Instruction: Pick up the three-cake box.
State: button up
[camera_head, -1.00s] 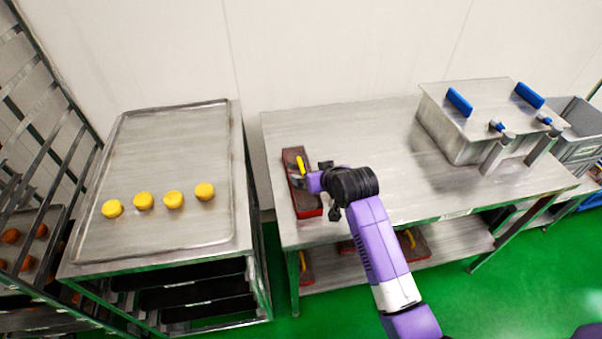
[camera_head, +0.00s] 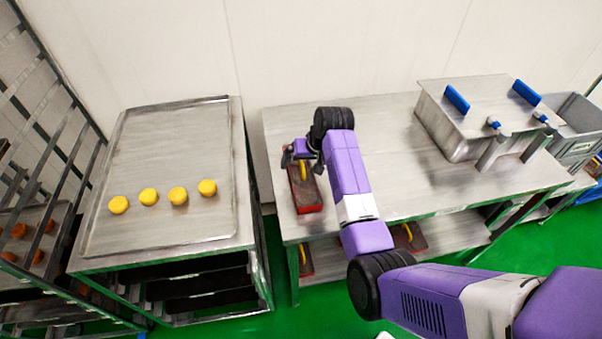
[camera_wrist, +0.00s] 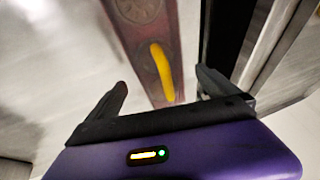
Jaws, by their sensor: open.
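The three-cake box (camera_head: 307,195) is a long, narrow dark-red box with a yellow handle, lying on the left end of the steel table. My gripper (camera_head: 301,150) is above its far part and covers some of it in the head view. In the wrist view the box (camera_wrist: 137,40) runs between my open fingers, with its yellow handle (camera_wrist: 162,72) near the middle and a round pattern at its top end. My gripper (camera_wrist: 160,92) is open and holds nothing. The wrist view is blurred, so the height gap cannot be told.
The steel table (camera_head: 420,185) is clear between the box and a metal container with blue handles (camera_head: 480,120). Similar red boxes (camera_head: 411,237) sit on the shelf below. A tray (camera_head: 175,135) with several yellow cakes stands left, beside a rack (camera_head: 35,150).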

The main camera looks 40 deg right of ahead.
jog(key=shift+x, duration=1.4)
jog(key=c, duration=1.4)
jog(key=shift+c, duration=0.3)
jog(key=shift+r, duration=0.15)
